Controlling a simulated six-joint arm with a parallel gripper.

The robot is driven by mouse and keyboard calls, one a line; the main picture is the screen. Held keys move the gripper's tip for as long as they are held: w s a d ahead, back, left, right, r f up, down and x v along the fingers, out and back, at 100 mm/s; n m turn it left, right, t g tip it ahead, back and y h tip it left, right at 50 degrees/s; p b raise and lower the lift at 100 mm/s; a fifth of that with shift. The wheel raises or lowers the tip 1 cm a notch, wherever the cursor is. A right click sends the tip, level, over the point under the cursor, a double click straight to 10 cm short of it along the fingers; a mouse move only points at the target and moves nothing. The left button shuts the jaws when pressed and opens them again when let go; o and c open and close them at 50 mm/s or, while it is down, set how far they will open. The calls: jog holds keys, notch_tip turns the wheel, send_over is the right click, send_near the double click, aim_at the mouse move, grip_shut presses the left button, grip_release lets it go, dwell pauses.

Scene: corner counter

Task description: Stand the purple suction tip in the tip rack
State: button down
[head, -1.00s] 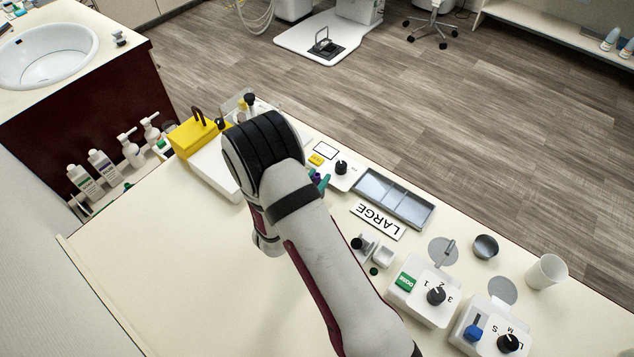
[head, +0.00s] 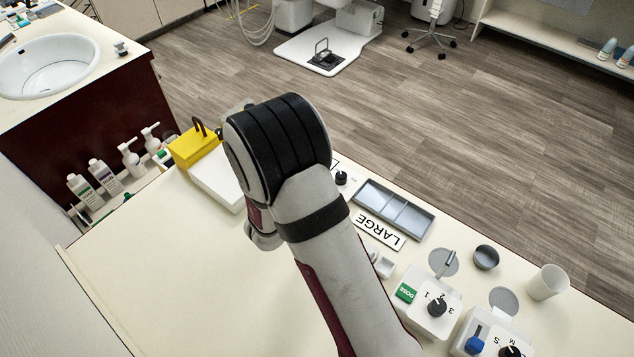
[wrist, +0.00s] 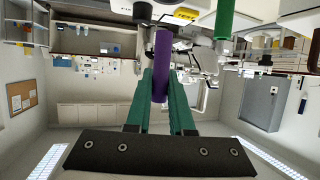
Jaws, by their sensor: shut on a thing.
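The purple suction tip (wrist: 161,52) is a plain purple cylinder in the wrist view, held between the two green fingers of my gripper (wrist: 160,80). My gripper is shut on it. It points away from the palm toward the top of the picture. In the head view my arm hides both the gripper and the tip. A green cylinder (wrist: 224,18) stands apart to the right of the purple tip in the wrist view. I cannot make out the tip rack for certain in either view.
A white box with a yellow block (head: 193,147) stands left of my arm. To the right are a grey divided tray (head: 427,215), a LARGE sign (head: 379,233), dial boxes (head: 432,312), a dark bowl (head: 486,257) and a white cup (head: 547,282). The counter's left part is clear.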

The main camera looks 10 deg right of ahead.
jog(key=s+d+r, duration=0.1)
jog(key=s+r, duration=0.3)
jog(key=w+a+f, duration=0.1)
jog(key=a+f, duration=0.1)
jog(key=a, duration=0.1)
jog(key=a+f, duration=0.2)
jog(key=a, duration=0.2)
jog(key=w+a+f, duration=0.1)
jog(key=a+f, duration=0.2)
jog(key=shift+w+a, duration=0.2)
jog(key=shift+w, duration=0.15)
notch_tip(320, 180, down, 4)
jog(key=shift+a+f, duration=0.1)
jog(key=shift+a, duration=0.05)
jog(key=shift+f, duration=0.15)
jog(key=c, duration=0.8)
grip_release()
